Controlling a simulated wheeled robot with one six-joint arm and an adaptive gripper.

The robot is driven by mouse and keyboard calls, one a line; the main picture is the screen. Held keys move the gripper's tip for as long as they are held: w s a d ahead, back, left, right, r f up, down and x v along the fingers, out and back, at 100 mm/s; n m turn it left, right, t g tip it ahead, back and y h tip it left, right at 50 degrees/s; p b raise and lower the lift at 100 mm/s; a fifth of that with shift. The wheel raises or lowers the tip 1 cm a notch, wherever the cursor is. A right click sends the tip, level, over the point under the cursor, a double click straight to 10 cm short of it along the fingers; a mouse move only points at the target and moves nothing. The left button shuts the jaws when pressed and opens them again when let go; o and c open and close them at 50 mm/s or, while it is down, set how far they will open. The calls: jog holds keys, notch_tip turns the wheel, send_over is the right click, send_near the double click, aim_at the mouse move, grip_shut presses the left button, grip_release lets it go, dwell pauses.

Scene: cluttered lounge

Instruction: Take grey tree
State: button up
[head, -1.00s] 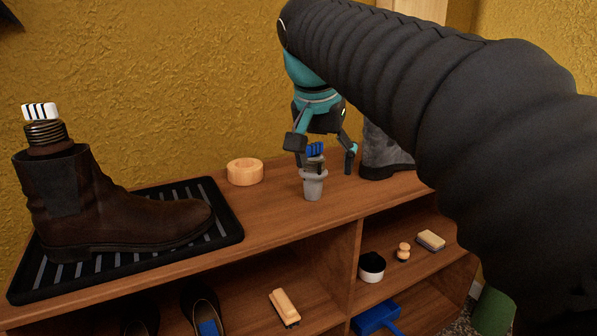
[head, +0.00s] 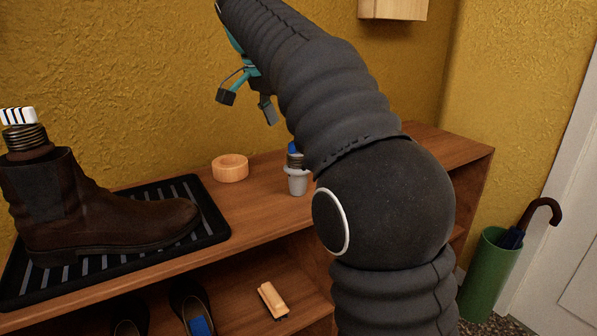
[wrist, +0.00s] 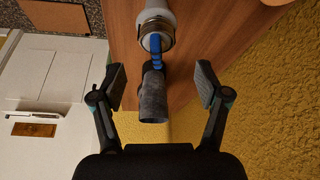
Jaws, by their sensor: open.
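The grey tree (head: 297,181) stands upright on top of the wooden shelf unit. It has a pale grey body, a dark coil and a blue striped tag. In the wrist view its grey body (wrist: 157,12) shows at the top edge, with the blue tag below it. My gripper (head: 248,104) is open and empty, above and to the left of the tree in the head view. In the wrist view its fingers (wrist: 161,86) are spread wide, with a dark grey boot (wrist: 153,98) between them in the picture. My arm hides that boot in the head view.
A brown boot (head: 95,215) with a white-tagged tree stands on a black ribbed tray (head: 213,222) at left. A round wooden piece (head: 230,169) lies left of the grey tree. A brush (head: 272,299) lies below. A green umbrella stand (head: 490,272) is at right.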

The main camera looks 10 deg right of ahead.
aim_at(298, 157)
jog(key=x, duration=0.4)
jog(key=shift+f+b, duration=0.15)
jog(key=shift+b, duration=0.15)
jog(key=shift+s+b+x, duration=0.2)
jog(key=shift+b+x, duration=0.05)
jog(key=shift+x, duration=1.1)
jog(key=shift+s+b+x, duration=0.15)
jog(key=shift+b+x, duration=0.05)
jog(key=shift+x, duration=1.1)
jog(key=shift+a+f, duration=0.1)
jog(key=shift+f, duration=0.05)
jog(key=c, duration=1.4)
